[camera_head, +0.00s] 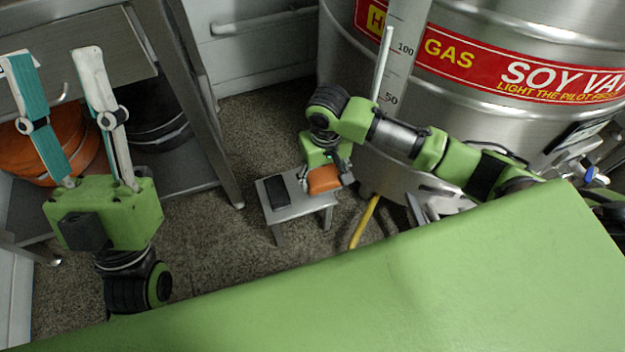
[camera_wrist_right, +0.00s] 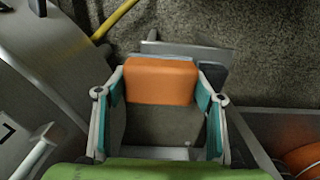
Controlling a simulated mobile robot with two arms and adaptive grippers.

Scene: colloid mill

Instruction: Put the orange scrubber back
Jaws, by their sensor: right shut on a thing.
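The orange scrubber (camera_head: 324,179) is between the fingers of my right gripper (camera_head: 328,172), at the small metal stool (camera_head: 305,213). In the right wrist view the scrubber (camera_wrist_right: 161,80) sits between both teal finger pads of my right gripper (camera_wrist_right: 161,95), which is shut on it. The stool top (camera_wrist_right: 190,50) shows behind it. I cannot tell whether the scrubber touches the stool. A black block (camera_head: 276,192) lies on the left part of the stool top and shows in the wrist view (camera_wrist_right: 212,75). My left gripper (camera_head: 48,58) is open and empty, fingers wide apart, at the left.
A large steel vat (camera_head: 480,90) with a red label stands behind my right arm. A yellow hose (camera_head: 364,222) runs on the floor right of the stool. A metal table (camera_head: 75,40) is at the left, with orange (camera_head: 55,140) and dark containers beneath. Floor left of the stool is clear.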

